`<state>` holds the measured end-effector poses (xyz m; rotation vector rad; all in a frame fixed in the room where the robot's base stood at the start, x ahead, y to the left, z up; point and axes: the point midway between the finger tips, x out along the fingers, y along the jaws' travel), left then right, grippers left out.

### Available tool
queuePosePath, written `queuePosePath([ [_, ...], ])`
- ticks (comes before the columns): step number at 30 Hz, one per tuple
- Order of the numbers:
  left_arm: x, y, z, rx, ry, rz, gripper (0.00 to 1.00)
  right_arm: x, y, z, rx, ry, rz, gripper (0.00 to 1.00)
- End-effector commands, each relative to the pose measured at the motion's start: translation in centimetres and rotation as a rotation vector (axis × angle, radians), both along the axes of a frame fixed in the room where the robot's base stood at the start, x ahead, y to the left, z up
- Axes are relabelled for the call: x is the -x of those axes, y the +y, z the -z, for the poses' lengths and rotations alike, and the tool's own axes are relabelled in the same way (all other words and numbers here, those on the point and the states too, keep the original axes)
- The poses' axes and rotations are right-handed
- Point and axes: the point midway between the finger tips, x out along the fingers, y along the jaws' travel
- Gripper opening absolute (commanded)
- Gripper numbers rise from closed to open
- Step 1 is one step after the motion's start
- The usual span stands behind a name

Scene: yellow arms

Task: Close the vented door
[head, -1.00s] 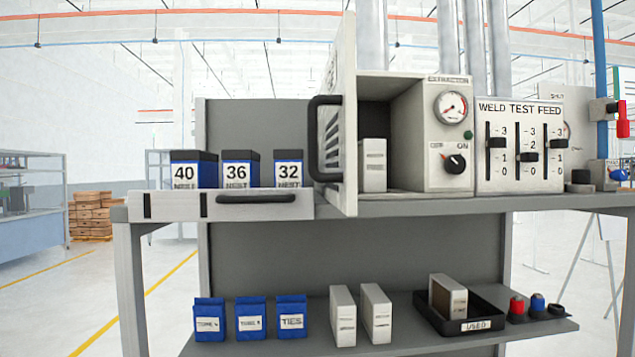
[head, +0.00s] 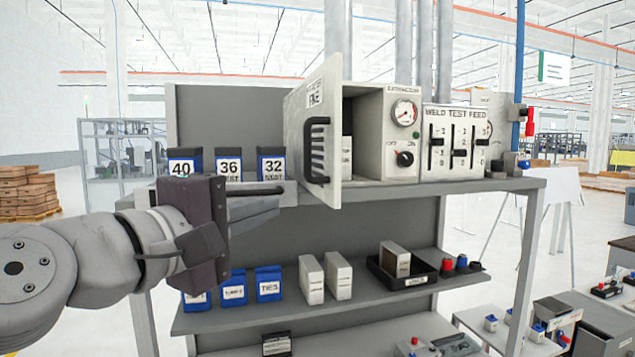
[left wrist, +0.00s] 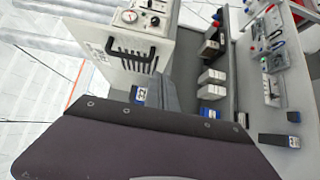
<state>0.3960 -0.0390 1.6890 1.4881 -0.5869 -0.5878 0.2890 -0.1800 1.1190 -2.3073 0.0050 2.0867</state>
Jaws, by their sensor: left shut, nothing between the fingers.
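The vented door (head: 318,145) stands open on the front of the extraction box (head: 375,133), swung out toward me. It has a black handle and slots, and the box's dark inside shows to its right. The door also shows in the left wrist view (left wrist: 122,52), tilted, with its handle toward the top. My left gripper (head: 275,205) is shut and empty in front of the shelf, below and left of the door and apart from it. Its fingers show in the left wrist view (left wrist: 165,92), pointing toward the door side. My right gripper is not in view.
Three blue boxes marked 40, 36 and 32 (head: 229,163) stand left of the door. The weld test feed panel (head: 455,142) is to the box's right. The lower shelf holds blue packs, white cartridges (head: 311,280) and a black tray (head: 420,273). Space before the door looks clear.

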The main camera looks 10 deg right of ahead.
Motion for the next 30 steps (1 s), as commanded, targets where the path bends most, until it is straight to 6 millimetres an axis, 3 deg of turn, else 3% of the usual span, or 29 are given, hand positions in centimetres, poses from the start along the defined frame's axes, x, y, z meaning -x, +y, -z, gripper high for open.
queuePosePath([
  [1,-0.5,-0.6,-1.1,-0.003,0.008,0.0,0.0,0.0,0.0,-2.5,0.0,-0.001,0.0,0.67],
  [6,-2.4,-2.3,-1.1,-0.004,0.01,-0.003,0.0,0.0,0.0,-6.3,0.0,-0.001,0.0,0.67],
  [8,-3.6,-3.3,-0.3,-0.004,0.006,-0.001,0.0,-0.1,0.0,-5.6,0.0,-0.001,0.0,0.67],
  [13,-6.2,-5.7,-0.1,-0.005,0.005,-0.002,0.0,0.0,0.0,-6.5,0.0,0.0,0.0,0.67],
  [21,-6.1,-9.1,-0.1,-0.003,0.002,-0.002,0.0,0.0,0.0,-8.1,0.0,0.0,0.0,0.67],
  [30,-6.1,-9.4,0.1,-0.003,0.002,-0.004,0.0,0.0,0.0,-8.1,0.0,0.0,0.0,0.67],
])
